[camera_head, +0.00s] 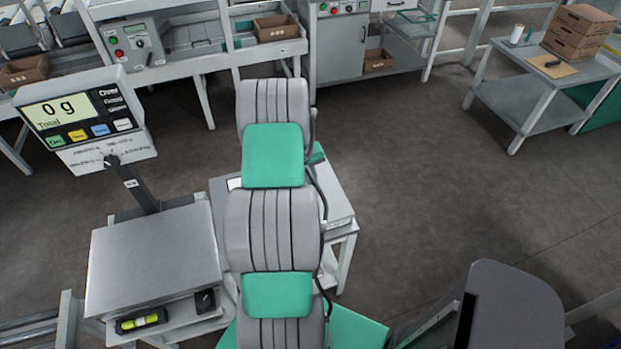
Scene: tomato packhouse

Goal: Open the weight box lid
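My grey and green arm runs up the middle of the view, and my gripper is not in sight. Behind the arm is a small pale stand (345,235) with a light, flat-topped thing (335,190) on it. A bit of green shows at its far edge, beside the arm. Most of this thing is hidden by my arm, so I cannot tell whether it is the weight box or whether a lid is open or shut. No other weight box can be made out.
A bench scale with a bare steel plate (150,255) stands at left; its display (68,112) reads 0 g. A spirit level (140,321) lies at its front. Workbenches line the back. A side table (530,75) holds cartons (580,32). Floor at right is open.

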